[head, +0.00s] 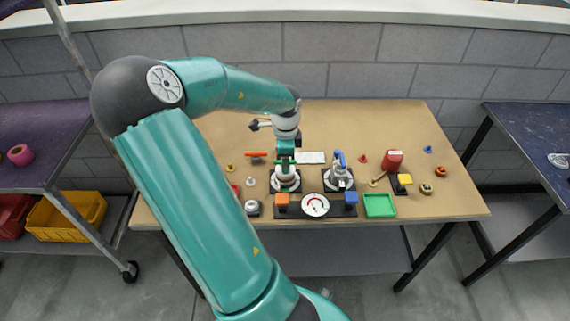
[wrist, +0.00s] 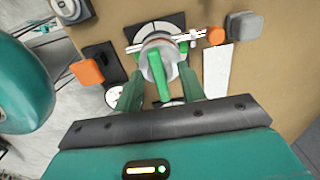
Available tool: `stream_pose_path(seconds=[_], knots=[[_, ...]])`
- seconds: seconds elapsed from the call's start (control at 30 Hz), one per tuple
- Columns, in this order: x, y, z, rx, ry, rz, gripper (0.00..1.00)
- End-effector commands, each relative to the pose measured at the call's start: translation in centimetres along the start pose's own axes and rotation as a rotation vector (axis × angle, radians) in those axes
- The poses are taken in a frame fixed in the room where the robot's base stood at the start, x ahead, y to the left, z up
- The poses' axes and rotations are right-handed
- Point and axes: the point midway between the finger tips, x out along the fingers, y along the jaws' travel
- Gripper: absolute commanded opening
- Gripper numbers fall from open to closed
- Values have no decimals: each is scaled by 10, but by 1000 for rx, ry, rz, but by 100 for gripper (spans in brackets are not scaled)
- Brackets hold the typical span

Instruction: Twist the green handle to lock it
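The green handle (wrist: 161,90) is a bar on a round grey-white fitting (wrist: 157,62) in the wrist view. The fitting stands on a dark base plate with a pale disc. My gripper (wrist: 160,72) has its two green fingers on either side of the handle, with visible gaps to it. The gripper looks open around the handle and pointed down at the fitting. In the head view my gripper (head: 285,160) is over the fitting (head: 286,181), left of the blue-handled valve (head: 339,177), and hides much of the green handle.
An orange block (head: 282,200), a dial (head: 315,206) and a blue block (head: 351,198) sit on a black strip in front. A green tray (head: 380,207) and a red can (head: 392,159) are to the right. A white card (head: 312,157) lies behind. The table's back is mostly clear.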

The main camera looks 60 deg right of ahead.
Motion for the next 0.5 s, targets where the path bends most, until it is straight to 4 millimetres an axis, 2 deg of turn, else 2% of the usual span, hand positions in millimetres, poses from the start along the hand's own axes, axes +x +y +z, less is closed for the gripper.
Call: stream_pose_path(seconds=[0.23,0.4,0.5], knots=[[1,0,0,0,0,0,40],[0,0,0,-1,0,0,8],[0,0,0,5,1,0,8]])
